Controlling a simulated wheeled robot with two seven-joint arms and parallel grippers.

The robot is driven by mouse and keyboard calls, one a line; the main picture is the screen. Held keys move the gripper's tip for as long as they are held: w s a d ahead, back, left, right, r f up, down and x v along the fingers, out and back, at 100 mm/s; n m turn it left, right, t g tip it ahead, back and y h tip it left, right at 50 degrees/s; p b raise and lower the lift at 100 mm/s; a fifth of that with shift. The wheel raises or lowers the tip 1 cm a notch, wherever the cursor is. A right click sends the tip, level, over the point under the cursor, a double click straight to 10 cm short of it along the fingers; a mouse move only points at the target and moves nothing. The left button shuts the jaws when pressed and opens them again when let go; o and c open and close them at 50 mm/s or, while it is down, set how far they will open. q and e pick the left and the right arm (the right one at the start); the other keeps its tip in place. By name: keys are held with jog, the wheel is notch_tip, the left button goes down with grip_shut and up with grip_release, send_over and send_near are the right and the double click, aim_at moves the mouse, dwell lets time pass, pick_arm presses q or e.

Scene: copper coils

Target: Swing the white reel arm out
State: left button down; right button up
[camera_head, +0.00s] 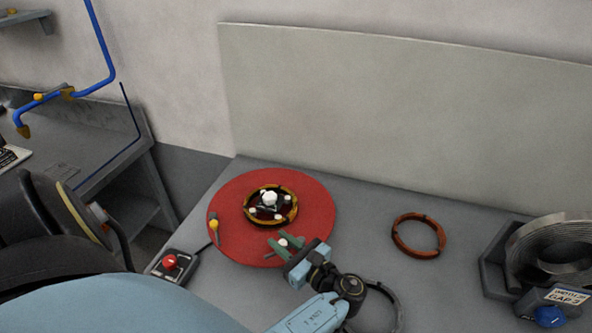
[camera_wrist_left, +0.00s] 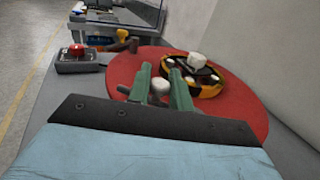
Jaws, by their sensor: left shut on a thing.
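A red round turntable (camera_head: 320,190) lies on the grey table and also shows in the wrist view (camera_wrist_left: 245,110). On it sits a reel with a brass-coloured ring (camera_head: 246,203) and a white centre knob (camera_head: 269,198); the reel shows in the wrist view (camera_wrist_left: 208,88). Small white knobs sit around the reel. My left gripper (camera_head: 284,243) is at the near edge of the turntable, its green fingers shut on a white knob (camera_wrist_left: 160,86), apparently the end of the white reel arm. The rest of that arm is hidden. My right gripper is not in view.
A copper ring (camera_head: 418,236) lies right of the turntable. A red button box (camera_head: 171,264) stands at the left. A grey metal coil in a holder (camera_head: 556,246) with a blue button is at the right. A dark ring lies partly behind my left wrist. A wall panel rises behind.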

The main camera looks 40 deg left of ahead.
pick_arm(q)
jog(key=shift+d+n+g, duration=0.1)
jog(key=shift+n+g, duration=0.3)
jog(key=shift+g, duration=0.3)
jog(key=c, duration=1.3)
grip_release()
jog(key=shift+s, duration=0.1)
jog(key=shift+c, duration=0.2)
jog(key=shift+d, duration=0.15)
jog(key=d+b, duration=0.3)
jog(key=d, duration=1)
jog(key=shift+w, duration=0.4)
